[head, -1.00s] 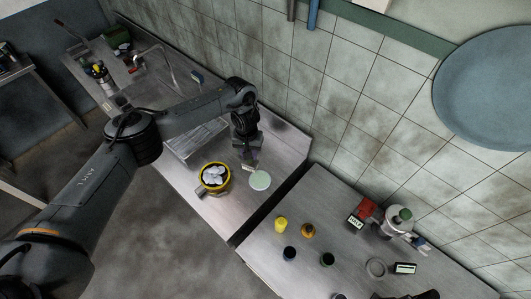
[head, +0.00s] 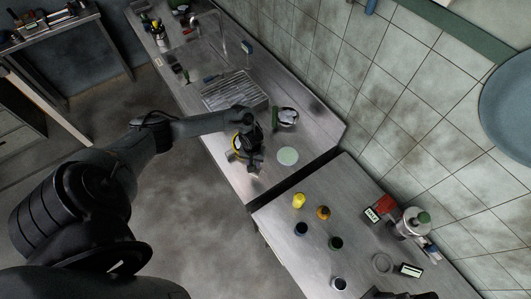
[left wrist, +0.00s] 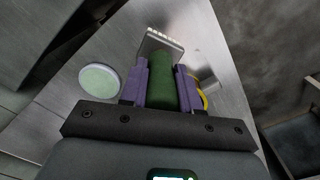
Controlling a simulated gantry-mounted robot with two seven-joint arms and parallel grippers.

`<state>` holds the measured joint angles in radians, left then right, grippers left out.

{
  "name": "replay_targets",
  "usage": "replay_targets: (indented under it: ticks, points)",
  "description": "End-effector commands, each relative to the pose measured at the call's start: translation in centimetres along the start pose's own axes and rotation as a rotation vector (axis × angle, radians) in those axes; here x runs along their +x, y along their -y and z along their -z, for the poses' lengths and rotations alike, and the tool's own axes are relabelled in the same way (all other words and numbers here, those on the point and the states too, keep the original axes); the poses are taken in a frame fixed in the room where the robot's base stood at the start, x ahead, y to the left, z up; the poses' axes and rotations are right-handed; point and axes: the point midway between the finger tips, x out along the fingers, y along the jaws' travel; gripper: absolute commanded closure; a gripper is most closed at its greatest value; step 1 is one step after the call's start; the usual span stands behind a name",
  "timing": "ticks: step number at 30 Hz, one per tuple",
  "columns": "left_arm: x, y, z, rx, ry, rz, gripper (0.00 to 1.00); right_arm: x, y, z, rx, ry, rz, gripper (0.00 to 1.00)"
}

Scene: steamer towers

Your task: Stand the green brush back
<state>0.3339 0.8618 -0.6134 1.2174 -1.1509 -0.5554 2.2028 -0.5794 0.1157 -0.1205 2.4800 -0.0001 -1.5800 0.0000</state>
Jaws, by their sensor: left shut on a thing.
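The green brush (left wrist: 162,82) is between the purple fingers of my left gripper (left wrist: 161,84) in the left wrist view. Its thick green handle is gripped, and a pale grey toothed edge (left wrist: 165,42) shows beyond it. In the head view my left gripper (head: 250,163) points down over the steel counter, beside the yellow-rimmed pot (head: 236,142), which it partly hides. The brush is hard to make out there. A pale green disc (head: 288,156) lies on the counter to the gripper's right and also shows in the left wrist view (left wrist: 99,81). My right gripper is not in view.
A dark container with white contents (head: 287,116) and a green upright piece stands near the tiled wall. A drain rack (head: 235,92) lies behind. A nearer steel table (head: 320,215), across a gap, holds several small jars, a red box (head: 388,207) and a bottle.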

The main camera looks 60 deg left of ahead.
Motion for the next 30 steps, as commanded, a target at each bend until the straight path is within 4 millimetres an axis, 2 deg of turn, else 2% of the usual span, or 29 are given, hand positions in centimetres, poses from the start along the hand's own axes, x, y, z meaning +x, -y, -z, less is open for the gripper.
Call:
replay_targets:
  ticks: [5, 16, 23, 30]
  points:
    - [0.5, 0.6, -0.7, 0.000, 0.000, -0.002, 1.00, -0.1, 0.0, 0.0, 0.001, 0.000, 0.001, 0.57]
    - [0.5, 0.6, -0.7, 0.000, -0.001, -0.002, 1.00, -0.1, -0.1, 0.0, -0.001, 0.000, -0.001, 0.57]
    - [0.2, 0.6, -0.7, -0.003, -0.001, -0.002, 1.00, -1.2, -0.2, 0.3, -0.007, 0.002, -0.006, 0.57]
    - [3.0, 0.6, -0.8, -0.002, -0.001, -0.002, 1.00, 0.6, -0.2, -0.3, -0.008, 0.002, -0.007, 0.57]
